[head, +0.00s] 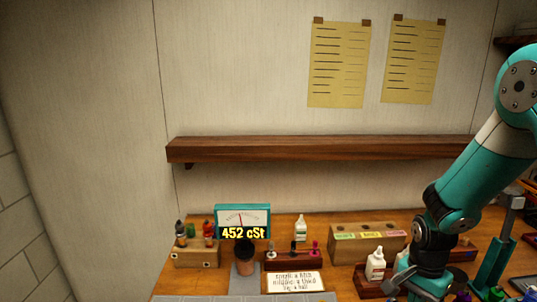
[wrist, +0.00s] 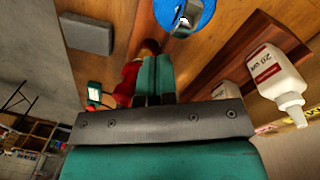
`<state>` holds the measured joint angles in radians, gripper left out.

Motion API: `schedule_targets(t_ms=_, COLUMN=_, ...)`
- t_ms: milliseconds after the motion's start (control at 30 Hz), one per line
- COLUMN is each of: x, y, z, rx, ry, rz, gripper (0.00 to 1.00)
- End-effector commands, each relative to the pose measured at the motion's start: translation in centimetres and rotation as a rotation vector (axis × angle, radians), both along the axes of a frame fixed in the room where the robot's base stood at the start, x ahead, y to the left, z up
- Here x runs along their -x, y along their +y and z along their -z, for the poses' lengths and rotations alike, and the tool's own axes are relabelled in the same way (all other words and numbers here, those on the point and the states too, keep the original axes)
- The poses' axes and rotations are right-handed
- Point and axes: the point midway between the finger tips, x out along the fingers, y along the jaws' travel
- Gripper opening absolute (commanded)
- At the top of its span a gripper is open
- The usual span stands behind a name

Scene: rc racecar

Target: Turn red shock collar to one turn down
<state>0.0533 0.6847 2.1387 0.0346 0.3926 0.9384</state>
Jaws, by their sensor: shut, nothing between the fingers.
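My gripper (wrist: 154,80) shows in the wrist view with its teal fingers together and nothing visible between them. A red object (wrist: 129,80) lies just left of and partly behind the fingers; I cannot tell whether it is the shock collar or whether the fingers touch it. A blue round piece (wrist: 190,14) is beyond the fingertips, cut by the top edge. In the head view my arm reaches down to the bench at the right, and the gripper itself is not clear there. No shock collar can be clearly made out in the head view.
A white bottle (wrist: 276,78) stands close right in the wrist view, by a wooden tray. A grey block (wrist: 88,34) is at left. In the head view, a meter (head: 242,221) reads 452 cSt, near a dark cup (head: 245,262), a sign (head: 295,281) and a labelled wooden box (head: 366,246).

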Motion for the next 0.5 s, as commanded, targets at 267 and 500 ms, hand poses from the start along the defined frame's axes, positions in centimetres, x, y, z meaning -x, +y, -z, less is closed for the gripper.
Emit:
schedule_targets(t_ms=267, x=0.14, y=-0.23, z=0.03, rx=0.000, ry=0.000, rz=0.000, gripper=0.00)
schedule_targets(t_ms=500, x=0.32, y=-0.50, z=0.08, rx=0.001, ry=0.001, rz=0.001, gripper=0.00)
